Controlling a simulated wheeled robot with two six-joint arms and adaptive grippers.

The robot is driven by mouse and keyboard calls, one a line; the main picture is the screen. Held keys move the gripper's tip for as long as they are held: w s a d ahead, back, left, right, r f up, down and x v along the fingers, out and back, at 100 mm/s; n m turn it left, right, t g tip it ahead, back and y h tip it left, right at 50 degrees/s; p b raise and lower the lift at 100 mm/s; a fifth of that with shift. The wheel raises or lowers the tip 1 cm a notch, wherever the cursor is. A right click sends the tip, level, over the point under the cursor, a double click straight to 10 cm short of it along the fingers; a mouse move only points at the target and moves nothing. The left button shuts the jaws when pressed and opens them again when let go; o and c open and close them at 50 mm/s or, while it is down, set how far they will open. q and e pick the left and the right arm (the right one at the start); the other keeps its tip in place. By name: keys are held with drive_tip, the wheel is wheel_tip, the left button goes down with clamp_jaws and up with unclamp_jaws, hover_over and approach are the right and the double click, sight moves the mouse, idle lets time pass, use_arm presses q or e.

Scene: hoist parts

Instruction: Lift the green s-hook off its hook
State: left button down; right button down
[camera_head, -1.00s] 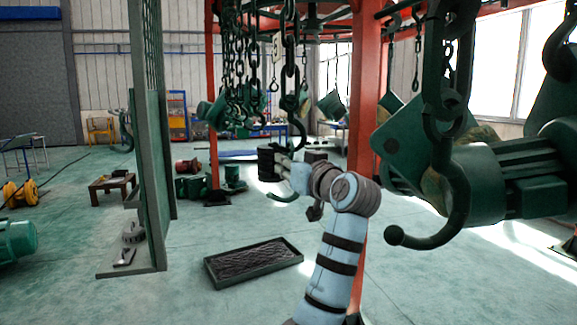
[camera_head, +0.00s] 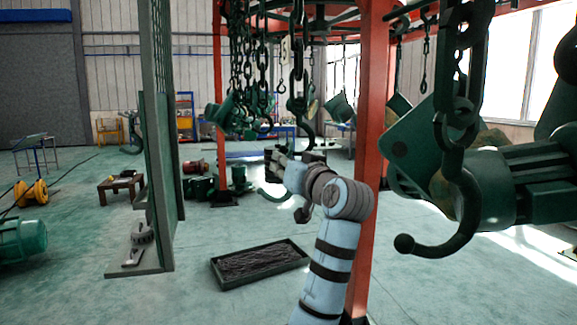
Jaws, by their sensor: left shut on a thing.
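The dark hanging hook (camera_head: 307,134) is at the lower end of a heavy chain (camera_head: 297,72), near the middle of the head view. My left gripper (camera_head: 277,157) is just below and left of this hook, shut on the green s-hook (camera_head: 273,197). The s-hook's lower curve shows below the fingers, clear of the floor. Its upper part is hidden by my gripper and wrist, so I cannot tell whether it touches the hanging hook. My right gripper is not in view.
A large dark hook (camera_head: 447,215) on a thick chain hangs close at right, before a green hoist body (camera_head: 520,185). A red post (camera_head: 372,150) stands behind my arm. A black tray (camera_head: 260,263) lies on the floor. A green mesh panel (camera_head: 160,140) stands at left.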

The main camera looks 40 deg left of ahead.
use_arm(q)
drive_tip(key=shift+r, duration=0.1)
drive_tip(key=shift+s+a+r, duration=0.25)
drive_tip(key=shift+s+a, duration=0.1)
drive_tip(key=shift+s, duration=0.1)
idle(0.4)
drive_tip(key=shift+s+a+r, duration=0.3)
drive_tip(key=shift+s+a, duration=0.4)
drive_tip(key=shift+s, duration=0.25)
